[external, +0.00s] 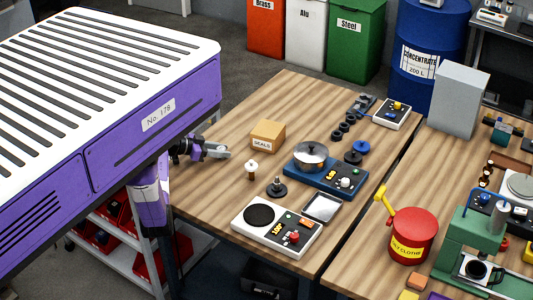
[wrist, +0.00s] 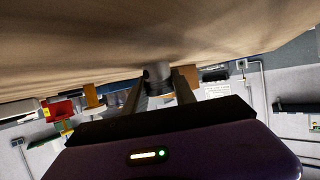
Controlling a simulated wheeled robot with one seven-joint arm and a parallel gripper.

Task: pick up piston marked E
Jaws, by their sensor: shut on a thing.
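My gripper (external: 218,151) is over the left edge of the wooden table in the external view. In the wrist view, my gripper (wrist: 160,88) has its two fingers on either side of a dark grey cylindrical part (wrist: 157,72), and it is shut on this part. The part looks like a piston, but no letter E is readable on it. In the external view, I cannot clearly tell the held part from the grey fingers.
A SEALS box (external: 267,136) stands just right of my gripper. A small white-topped brown piece (external: 252,170) and a dark round-based part (external: 277,188) stand nearer the front. A scale (external: 268,234) and a blue device with a metal pan (external: 311,155) lie further right.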

